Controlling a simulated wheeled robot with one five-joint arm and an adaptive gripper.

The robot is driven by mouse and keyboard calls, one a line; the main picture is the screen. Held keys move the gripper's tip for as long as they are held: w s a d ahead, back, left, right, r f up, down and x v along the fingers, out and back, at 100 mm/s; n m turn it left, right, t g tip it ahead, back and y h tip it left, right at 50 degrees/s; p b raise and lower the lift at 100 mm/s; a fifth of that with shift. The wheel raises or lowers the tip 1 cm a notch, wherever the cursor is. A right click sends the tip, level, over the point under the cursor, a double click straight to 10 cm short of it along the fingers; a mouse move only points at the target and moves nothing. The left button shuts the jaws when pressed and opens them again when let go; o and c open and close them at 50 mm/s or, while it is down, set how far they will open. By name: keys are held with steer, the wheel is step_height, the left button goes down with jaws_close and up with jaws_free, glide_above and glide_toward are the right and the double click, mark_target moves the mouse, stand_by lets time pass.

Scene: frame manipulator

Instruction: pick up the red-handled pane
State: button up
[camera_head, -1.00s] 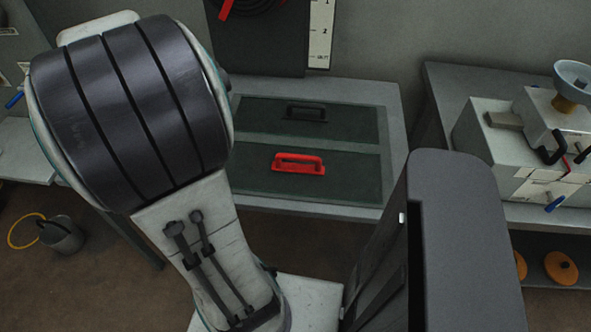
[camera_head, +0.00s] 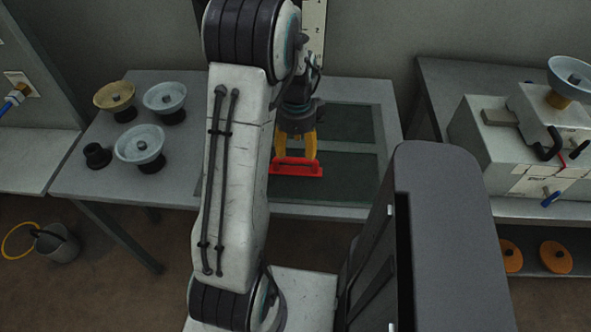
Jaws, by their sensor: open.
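The red-handled pane (camera_head: 345,178) is a dark green panel lying flat on the table. Its red handle (camera_head: 297,171) stands up toward the viewer. My gripper (camera_head: 296,157) has yellow fingers and points down at the handle. The fingers are open, one toward each end of the handle, and their tips are at or just behind it. I cannot tell if they touch it. My arm hides the left part of the pane.
A second dark green pane (camera_head: 350,123) lies behind, its handle hidden by my arm. Several round cup-shaped parts, one being a blue-grey cup (camera_head: 139,144), stand on the table at left. A white machine (camera_head: 545,135) stands on the right bench.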

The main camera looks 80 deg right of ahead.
mark_target(295, 160)
steer(key=shift+w+f+p, duration=0.1)
steer(key=shift+f+p, duration=0.25)
steer(key=shift+f, duration=2.8)
steer(key=shift+c, duration=0.2)
jaws_close()
steer(key=shift+d+r, duration=0.1)
